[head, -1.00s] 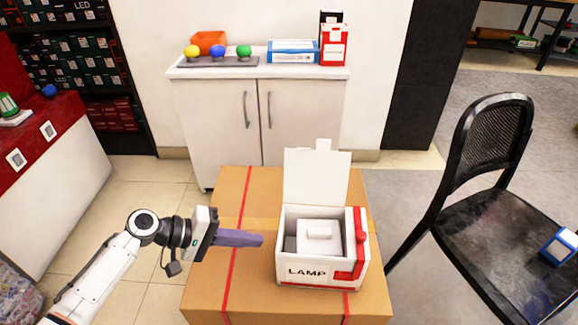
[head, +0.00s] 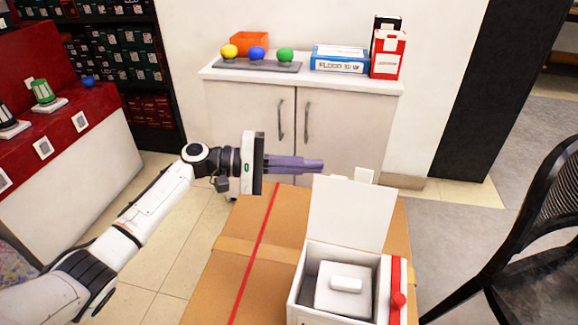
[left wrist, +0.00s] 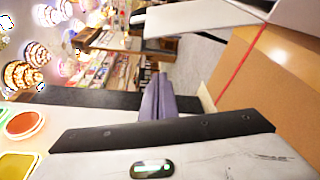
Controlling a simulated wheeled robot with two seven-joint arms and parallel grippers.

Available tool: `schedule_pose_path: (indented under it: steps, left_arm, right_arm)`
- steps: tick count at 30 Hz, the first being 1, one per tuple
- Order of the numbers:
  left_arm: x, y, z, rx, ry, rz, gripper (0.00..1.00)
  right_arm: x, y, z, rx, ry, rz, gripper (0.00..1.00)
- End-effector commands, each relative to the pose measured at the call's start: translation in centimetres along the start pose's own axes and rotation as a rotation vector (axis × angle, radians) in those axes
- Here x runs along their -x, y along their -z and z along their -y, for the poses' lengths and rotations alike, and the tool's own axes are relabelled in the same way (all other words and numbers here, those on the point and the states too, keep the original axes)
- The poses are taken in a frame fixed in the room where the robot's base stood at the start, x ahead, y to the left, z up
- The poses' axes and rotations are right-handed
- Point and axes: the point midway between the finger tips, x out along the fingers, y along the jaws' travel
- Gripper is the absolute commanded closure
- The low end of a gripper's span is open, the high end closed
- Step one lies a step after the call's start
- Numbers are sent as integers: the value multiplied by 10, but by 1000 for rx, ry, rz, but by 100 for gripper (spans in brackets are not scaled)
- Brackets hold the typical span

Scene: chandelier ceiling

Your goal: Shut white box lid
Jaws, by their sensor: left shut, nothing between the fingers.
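The white lamp box (head: 308,285) stands on a large cardboard box in the head view. Its lid (head: 352,213) is raised, standing nearly upright at the back edge. A white block-shaped item (head: 343,291) sits inside, and a red strip with a red knob runs down the right side. The box front is cut off by the lower edge. My left gripper (head: 322,165) is shut and empty, just behind and above the lid's top left corner in the picture; contact cannot be told. Its purple fingers also show in the left wrist view (left wrist: 158,97). My right gripper is not seen.
The cardboard box (head: 250,255) has a red strap. Behind is a white cabinet (head: 345,125) with colored balls, an orange bin (head: 250,42) and boxes on top. A black chair (head: 540,240) stands at the right, a red-topped counter (head: 75,115) at the left.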

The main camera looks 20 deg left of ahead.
Motion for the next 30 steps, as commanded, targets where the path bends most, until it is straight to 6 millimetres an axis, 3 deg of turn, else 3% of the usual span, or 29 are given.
schedule_pose_path:
  steps: [4,15,30]
  left_arm:
    - [-34,0,1,-1,-1,3,100]
    - [-17,-35,1,-1,2,-2,100]
    - [-16,-38,0,-4,-1,-1,100]
  right_arm:
    - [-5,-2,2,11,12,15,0]
    - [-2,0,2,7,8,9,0]
    - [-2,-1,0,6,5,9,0]
